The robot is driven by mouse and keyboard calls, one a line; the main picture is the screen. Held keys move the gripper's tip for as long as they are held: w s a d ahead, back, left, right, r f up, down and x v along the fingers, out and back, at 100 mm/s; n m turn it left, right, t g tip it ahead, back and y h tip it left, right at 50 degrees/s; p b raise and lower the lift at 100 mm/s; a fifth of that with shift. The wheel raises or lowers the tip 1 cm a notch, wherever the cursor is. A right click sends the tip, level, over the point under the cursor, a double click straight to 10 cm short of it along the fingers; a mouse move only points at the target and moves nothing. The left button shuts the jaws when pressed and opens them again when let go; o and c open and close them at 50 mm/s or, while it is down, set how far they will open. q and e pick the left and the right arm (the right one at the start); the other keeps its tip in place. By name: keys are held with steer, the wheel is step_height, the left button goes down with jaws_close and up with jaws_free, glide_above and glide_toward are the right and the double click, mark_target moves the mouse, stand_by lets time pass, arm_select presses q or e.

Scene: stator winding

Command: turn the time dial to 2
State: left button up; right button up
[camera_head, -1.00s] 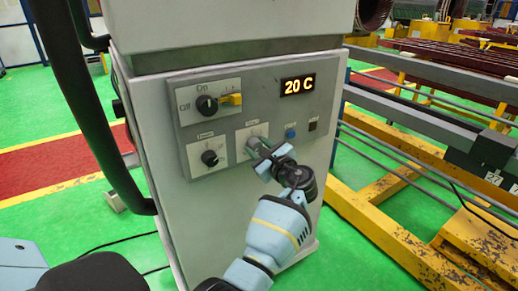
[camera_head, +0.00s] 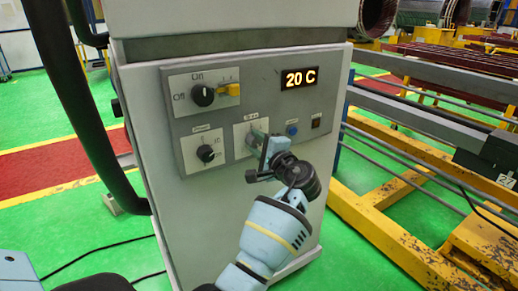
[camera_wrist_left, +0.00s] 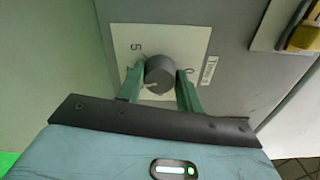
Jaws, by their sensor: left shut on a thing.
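The time dial (camera_wrist_left: 160,70) is a round grey knob on a white plate (camera_wrist_left: 205,40) with 5 and 0 printed on it. My left gripper (camera_wrist_left: 160,88) has its two greenish fingers on either side of the dial, shut on it. A light mark shows near the dial's lower edge in the wrist view; I cannot read which number it points to. In the head view, my left gripper (camera_head: 257,140) reaches the time plate (camera_head: 242,130) from the lower right and hides most of the dial. My right gripper is not in view.
The grey panel (camera_head: 260,100) also carries an On/Off knob (camera_head: 203,95), another black dial (camera_head: 206,153) to the left, a blue button (camera_head: 292,130), a black switch (camera_head: 316,123) and a display (camera_head: 299,78) reading 20 C. Yellow frames (camera_head: 375,215) stand at right.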

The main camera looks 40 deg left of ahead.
arm_select(q)
steer(key=n+b, duration=0.1)
steer(key=n, duration=0.1)
steer(key=n+b, duration=0.2)
steer(key=n, duration=0.1)
steer(key=shift+f+n+b, duration=0.3)
steer(key=n+b, duration=0.2)
steer(key=n, duration=0.1)
steer(key=shift+n+b, duration=0.3)
steer(key=shift+b, duration=0.1)
steer(key=shift+w+n+b, duration=0.1)
steer(key=shift+n+b, duration=0.85)
steer(key=shift+n, duration=0.25)
steer(key=shift+n+b, duration=0.85)
steer(key=shift+n, duration=0.35)
steer(key=shift+d+n+b, duration=0.1)
steer(key=shift+n+b, duration=0.2)
steer(key=shift+n, duration=0.2)
steer(key=o, duration=1)
steer(key=shift+r, duration=0.1)
